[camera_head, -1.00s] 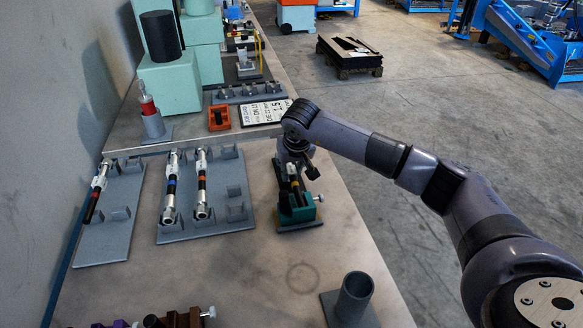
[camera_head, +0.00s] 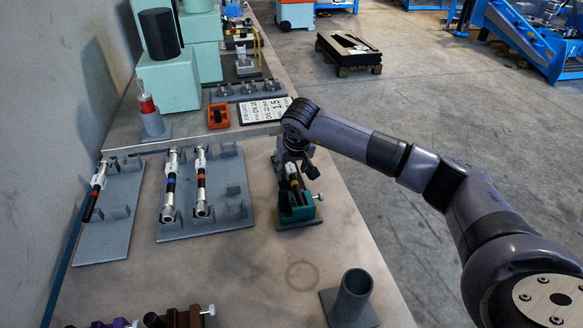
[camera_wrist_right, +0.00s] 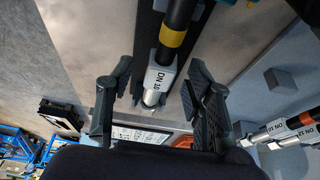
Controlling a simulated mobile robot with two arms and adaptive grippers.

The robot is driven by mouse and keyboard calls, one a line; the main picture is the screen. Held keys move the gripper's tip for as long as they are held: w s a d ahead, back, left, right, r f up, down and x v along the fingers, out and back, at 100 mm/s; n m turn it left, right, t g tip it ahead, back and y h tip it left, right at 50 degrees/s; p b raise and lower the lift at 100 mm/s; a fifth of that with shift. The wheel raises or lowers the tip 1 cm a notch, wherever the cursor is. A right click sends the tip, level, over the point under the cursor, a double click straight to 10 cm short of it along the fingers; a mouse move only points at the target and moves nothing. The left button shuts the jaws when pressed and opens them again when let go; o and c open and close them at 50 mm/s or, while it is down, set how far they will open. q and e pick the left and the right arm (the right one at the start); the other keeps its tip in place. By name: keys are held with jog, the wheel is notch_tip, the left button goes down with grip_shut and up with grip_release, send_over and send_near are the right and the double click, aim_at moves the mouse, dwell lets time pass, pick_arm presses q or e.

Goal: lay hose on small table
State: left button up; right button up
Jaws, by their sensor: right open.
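A black hose with a yellow band and a silver end marked DN 10 (camera_wrist_right: 158,82) shows in the right wrist view. In the head view the hose (camera_head: 294,184) lies in a green clamp (camera_head: 297,212) on a grey stand at the table's right edge. My right gripper (camera_head: 296,158) is over its far end, partly hiding it. In the wrist view the right gripper (camera_wrist_right: 160,72) is open, with its fingers apart on either side of the hose. My left gripper is not in view. I cannot tell which surface is the small table.
Grey racks with hoses (camera_head: 204,190) and a single-hose rack (camera_head: 108,225) stand to the left. A grey tube holder (camera_head: 352,297) is at the near edge. Behind are an orange block (camera_head: 219,115) and a white sign (camera_head: 264,110). A low black platform (camera_head: 348,50) stands on the floor.

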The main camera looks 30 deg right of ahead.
jog(key=shift+r, duration=0.1)
jog(key=v, duration=1.2)
